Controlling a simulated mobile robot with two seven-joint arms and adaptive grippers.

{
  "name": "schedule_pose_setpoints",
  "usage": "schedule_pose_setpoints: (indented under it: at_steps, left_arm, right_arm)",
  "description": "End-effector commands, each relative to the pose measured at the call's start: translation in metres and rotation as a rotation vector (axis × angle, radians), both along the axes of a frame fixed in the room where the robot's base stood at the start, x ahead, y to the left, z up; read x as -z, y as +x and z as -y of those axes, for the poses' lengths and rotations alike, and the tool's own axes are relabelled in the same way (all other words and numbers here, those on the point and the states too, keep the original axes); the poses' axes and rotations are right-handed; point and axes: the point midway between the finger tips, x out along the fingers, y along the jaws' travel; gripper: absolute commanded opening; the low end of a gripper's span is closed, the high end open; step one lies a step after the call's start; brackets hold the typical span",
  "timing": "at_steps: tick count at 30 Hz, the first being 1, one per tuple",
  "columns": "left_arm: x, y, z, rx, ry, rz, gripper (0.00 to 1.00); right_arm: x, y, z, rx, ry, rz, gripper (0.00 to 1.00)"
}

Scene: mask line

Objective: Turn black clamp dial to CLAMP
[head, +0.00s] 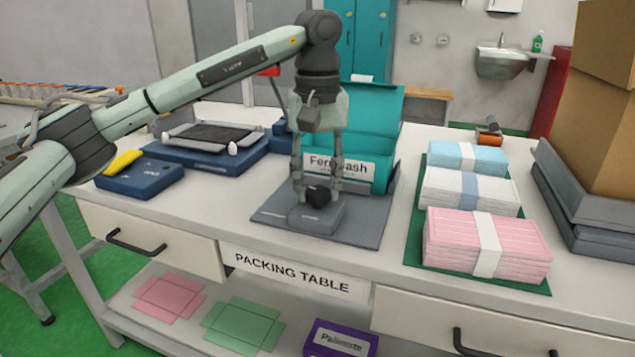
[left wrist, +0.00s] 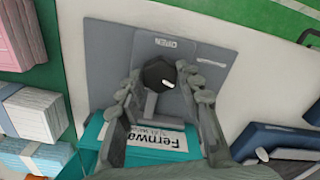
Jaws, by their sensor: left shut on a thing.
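The black clamp dial (head: 318,196) is a faceted knob on a grey block (head: 325,219) on a dark grey base plate (head: 371,232). My left gripper (head: 317,190) points straight down with a finger on either side of the dial and is shut on it. In the left wrist view the dial (left wrist: 158,73) shows between the fingertips (left wrist: 160,82). A small label (left wrist: 166,43) on the block is too small to read surely, and the dial's setting is unclear. A teal box (head: 375,130) with a white "Fernwash" label stands behind, partly hidden by the gripper. My right gripper is not in view.
Banded pink, white and blue stacks (head: 487,246) lie on a green mat (head: 414,255) to the right. A blue device with a yellow pad (head: 122,162) and a blue scale-like unit (head: 210,155) stand left. Cardboard boxes (head: 600,100) rise at far right.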

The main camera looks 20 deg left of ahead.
Motion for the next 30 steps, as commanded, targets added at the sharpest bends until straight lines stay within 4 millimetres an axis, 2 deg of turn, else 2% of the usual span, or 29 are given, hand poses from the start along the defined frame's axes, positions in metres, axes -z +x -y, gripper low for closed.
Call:
schedule_pose_setpoints:
  at_steps: [21,30]
  left_arm:
    - [-0.001,0.0004,0.0002,0.677,0.0,0.002,0.06]
    - [-0.0011,0.0004,0.0002,0.913,0.0,0.002,0.06]
  right_arm:
    - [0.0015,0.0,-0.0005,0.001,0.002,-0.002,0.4]
    - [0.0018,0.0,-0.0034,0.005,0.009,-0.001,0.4]
